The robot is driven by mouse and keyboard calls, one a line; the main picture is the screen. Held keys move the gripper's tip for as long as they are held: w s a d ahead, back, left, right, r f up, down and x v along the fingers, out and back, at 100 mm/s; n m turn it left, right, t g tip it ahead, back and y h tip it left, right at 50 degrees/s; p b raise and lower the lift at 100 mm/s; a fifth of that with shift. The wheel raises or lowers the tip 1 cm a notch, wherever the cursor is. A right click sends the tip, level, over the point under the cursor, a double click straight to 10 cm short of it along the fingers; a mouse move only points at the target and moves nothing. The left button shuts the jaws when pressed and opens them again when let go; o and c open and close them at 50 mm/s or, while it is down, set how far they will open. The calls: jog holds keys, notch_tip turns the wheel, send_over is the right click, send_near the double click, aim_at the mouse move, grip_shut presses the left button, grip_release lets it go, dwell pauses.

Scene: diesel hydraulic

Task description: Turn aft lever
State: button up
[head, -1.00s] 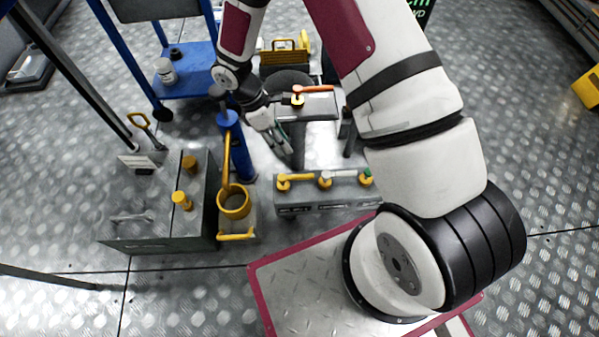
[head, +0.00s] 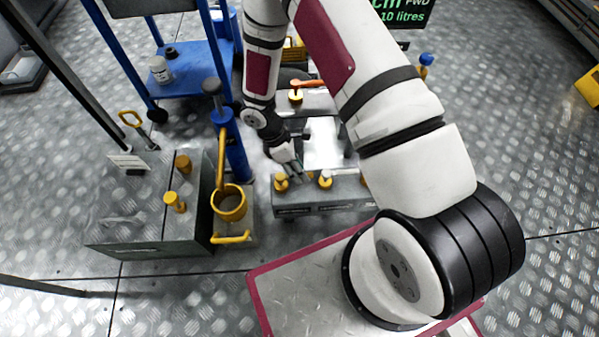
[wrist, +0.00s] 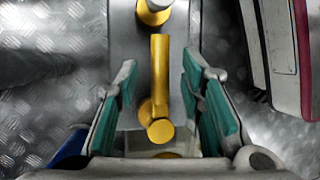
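A grey valve block (head: 322,196) stands on the floor in front of my base, with levers on yellow hubs in a row. The leftmost hub (head: 281,182) and the middle hub (head: 325,179) show; my arm mostly hides the right one. In the wrist view, a yellow lever (wrist: 160,80) extends from its hub toward a second yellow hub (wrist: 153,12). My gripper (head: 293,172) is over the left end of the block. Its green-padded fingers (wrist: 165,85) are open, one on each side of the yellow lever, with visible gaps. I cannot tell which lever is aft.
A grey cabinet (head: 140,225) with yellow knobs and a blue hand pump with a yellow cup (head: 229,203) stand left of the block. Behind are an orange-red lever (head: 306,83) on a stand and a blue trolley (head: 195,75). Open floor lies right.

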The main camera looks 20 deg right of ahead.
jog(key=shift+s+d+f, duration=0.1)
jog(key=shift+d+f, duration=0.05)
jog(key=shift+f, duration=0.1)
grip_shut()
